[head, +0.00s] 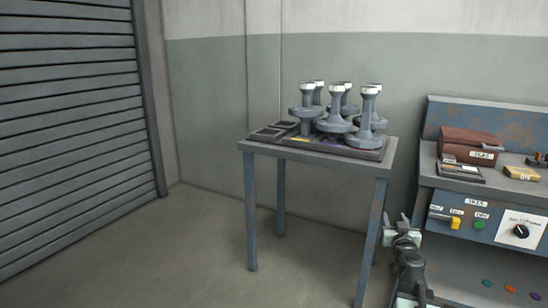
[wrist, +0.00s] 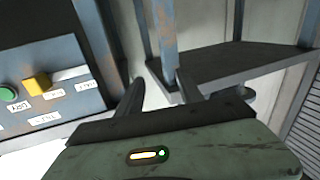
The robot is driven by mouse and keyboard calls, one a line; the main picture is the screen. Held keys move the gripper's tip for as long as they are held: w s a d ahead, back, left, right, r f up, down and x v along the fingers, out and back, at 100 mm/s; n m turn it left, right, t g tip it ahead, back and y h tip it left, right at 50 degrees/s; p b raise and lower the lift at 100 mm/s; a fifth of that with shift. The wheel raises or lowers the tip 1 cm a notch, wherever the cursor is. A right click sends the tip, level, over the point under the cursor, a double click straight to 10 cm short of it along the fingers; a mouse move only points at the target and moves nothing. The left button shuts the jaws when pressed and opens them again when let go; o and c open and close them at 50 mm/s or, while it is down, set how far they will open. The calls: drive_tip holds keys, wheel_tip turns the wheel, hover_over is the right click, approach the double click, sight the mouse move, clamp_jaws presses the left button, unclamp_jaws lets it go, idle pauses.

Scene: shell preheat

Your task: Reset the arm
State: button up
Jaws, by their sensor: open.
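My arm is at the lower right of the head view, between the small table and the control bench. My gripper (head: 395,229) is at its upper end, small in this view, in front of the table's right leg. In the wrist view my gripper (wrist: 158,92) shows two dark fingers spread apart, with nothing between them. The grey-green gripper body with a small lit indicator fills the bottom of that view.
The table (head: 262,147) bears a dark tray (head: 365,154) with several grey flanged posts (head: 334,124). At right stands a control bench (head: 455,184) with a yellow switch (head: 456,222), a dial (head: 521,231) and a brown case (head: 468,146). The floor (head: 190,240) at left is clear before a slatted shutter (head: 70,120).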

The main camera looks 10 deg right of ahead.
drive_tip(key=w+a+f+n+g+y+p, duration=0.1)
drive_tip(key=w+a+n+y, duration=0.15)
drive_tip(key=a, duration=0.75)
drive_tip(key=w+a+f+n+y+p, duration=0.1)
drive_tip(key=a+n+y, duration=0.25)
drive_tip(key=a, duration=0.65)
drive_tip(key=w+a+f+n+g+y, duration=0.1)
drive_tip(key=w+a+n+y, duration=0.2)
drive_tip(key=a, duration=0.7)
drive_tip(key=s+a+f+n+g+y+p, duration=0.1)
drive_tip(key=s+a+f+g, duration=0.2)
drive_tip(key=a, duration=0.3)
drive_tip(key=s+a+f+n+g+y+p, duration=0.1)
drive_tip(key=s+a+f+g+y, duration=0.15)
drive_tip(key=a, duration=0.35)
drive_tip(key=s+f+m+g+h, duration=0.1)
drive_tip(key=s+f+g+h, duration=0.2)
drive_tip(key=s+f+g, duration=0.35)
drive_tip(key=s+d+f+m+g+h, duration=0.35)
drive_tip(key=s+d+m, duration=0.3)
drive_tip(key=s, duration=0.45)
wheel_tip(320, 180, up, 38)
drive_tip(key=p, duration=3.7)
drive_tip(key=shift+f+t+p, duration=0.25)
drive_tip(key=shift+t+p, duration=0.1)
drive_tip(key=shift+p, duration=0.05)
drive_tip(key=shift+s, duration=0.1)
